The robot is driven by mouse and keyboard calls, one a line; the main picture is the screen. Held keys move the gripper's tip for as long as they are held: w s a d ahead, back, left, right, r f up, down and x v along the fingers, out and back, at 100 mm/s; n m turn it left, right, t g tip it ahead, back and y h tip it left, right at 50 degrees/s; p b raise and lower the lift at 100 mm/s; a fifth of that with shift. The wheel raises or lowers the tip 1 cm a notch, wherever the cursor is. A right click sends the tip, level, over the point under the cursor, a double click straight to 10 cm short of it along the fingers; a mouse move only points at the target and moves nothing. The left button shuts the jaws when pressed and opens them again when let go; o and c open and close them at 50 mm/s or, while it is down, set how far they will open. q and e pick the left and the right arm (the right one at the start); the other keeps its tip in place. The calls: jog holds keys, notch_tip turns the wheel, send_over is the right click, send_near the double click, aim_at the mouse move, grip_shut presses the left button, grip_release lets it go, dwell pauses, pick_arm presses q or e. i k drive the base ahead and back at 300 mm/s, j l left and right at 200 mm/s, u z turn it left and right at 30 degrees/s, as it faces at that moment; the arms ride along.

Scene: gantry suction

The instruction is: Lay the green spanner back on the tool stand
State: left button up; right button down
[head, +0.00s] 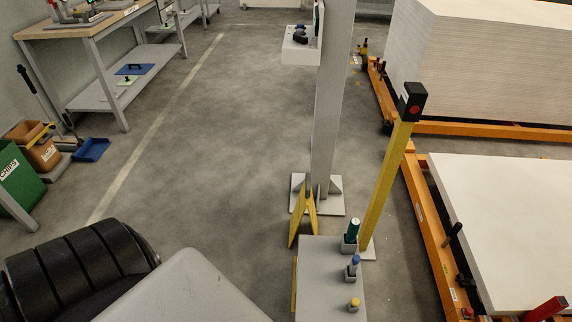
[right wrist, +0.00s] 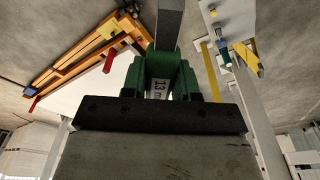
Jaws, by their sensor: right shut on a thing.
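The green spanner (right wrist: 160,66), with a white label reading "13 m", is held in my right gripper (right wrist: 160,92) in the right wrist view. A grey bar (right wrist: 169,25) extends beyond it. The gripper is shut on it; the head view shows neither. The grey-topped stand (head: 318,272), apparently the tool stand, is at the bottom centre-right of the head view. Upright tools with green (head: 351,231), blue and yellow tops stand in small sockets along its right side; the left part of its top is bare. In the right wrist view the stand (right wrist: 236,14) is at upper right, apart from the spanner. My left gripper is not visible.
A yellow post (head: 388,180) with a black-and-red button box and a tall grey column (head: 325,110) rise behind the stand. To the right, an orange frame (head: 428,228) carries a white board (head: 510,215). The floor (head: 220,150) left of the column is open. A workbench (head: 75,33) stands far left.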

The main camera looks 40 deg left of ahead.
aim_at(313, 259)
jog(key=j, duration=0.55)
jog(key=i+j, duration=0.15)
jog(key=j, duration=0.4)
jog(key=j+u, duration=0.1)
jog(key=j, duration=0.45)
